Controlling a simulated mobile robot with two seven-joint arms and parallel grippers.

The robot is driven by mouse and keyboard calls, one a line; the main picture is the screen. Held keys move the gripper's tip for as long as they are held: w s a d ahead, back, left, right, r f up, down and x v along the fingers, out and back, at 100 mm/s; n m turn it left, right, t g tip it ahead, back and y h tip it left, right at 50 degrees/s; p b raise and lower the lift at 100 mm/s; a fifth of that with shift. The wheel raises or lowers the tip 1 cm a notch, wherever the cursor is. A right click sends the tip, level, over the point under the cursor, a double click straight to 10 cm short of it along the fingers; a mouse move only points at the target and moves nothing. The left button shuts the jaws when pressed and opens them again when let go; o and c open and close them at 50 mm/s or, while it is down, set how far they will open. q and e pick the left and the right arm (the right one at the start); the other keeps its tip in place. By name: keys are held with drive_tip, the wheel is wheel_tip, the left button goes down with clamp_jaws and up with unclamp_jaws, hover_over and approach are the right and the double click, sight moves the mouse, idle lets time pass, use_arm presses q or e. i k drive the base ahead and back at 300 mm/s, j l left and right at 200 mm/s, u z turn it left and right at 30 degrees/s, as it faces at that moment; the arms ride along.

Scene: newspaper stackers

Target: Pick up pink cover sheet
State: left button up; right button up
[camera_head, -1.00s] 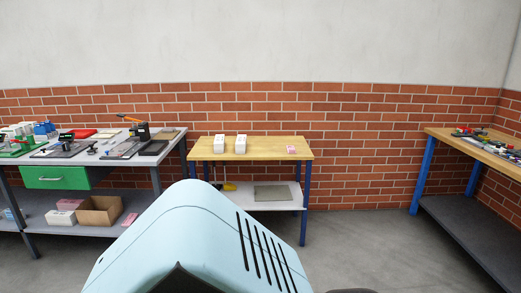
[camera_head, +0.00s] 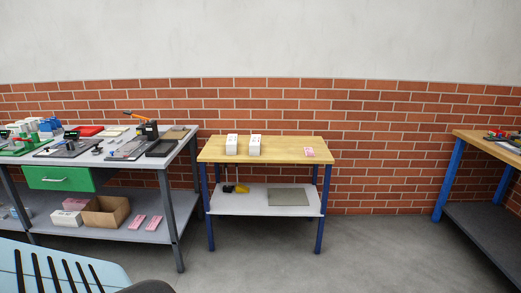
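A small pink item (camera_head: 309,152) lies on the right part of the wooden-topped table (camera_head: 280,146), clear of the things beside it. Two more pink flat items, one on the left (camera_head: 137,222) and one on the right (camera_head: 154,223), lie side by side on the lower shelf of the grey bench. All are small here, and I cannot tell which one is the cover sheet. Neither of my grippers is in view.
Two white stacks (camera_head: 231,145) (camera_head: 255,145) stand on the wooden table. The grey bench (camera_head: 172,140) at left carries tools and trays; a cardboard box (camera_head: 106,212) sits on its lower shelf. Another bench (camera_head: 487,145) stands at right. Grey floor (camera_head: 375,245) is clear between.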

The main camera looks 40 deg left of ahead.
sight(308, 151)
drive_tip(key=i+j+u, duration=0.65)
drive_tip(key=u, duration=0.2)
drive_tip(key=i+j, duration=0.4)
drive_tip(key=i, duration=0.05)
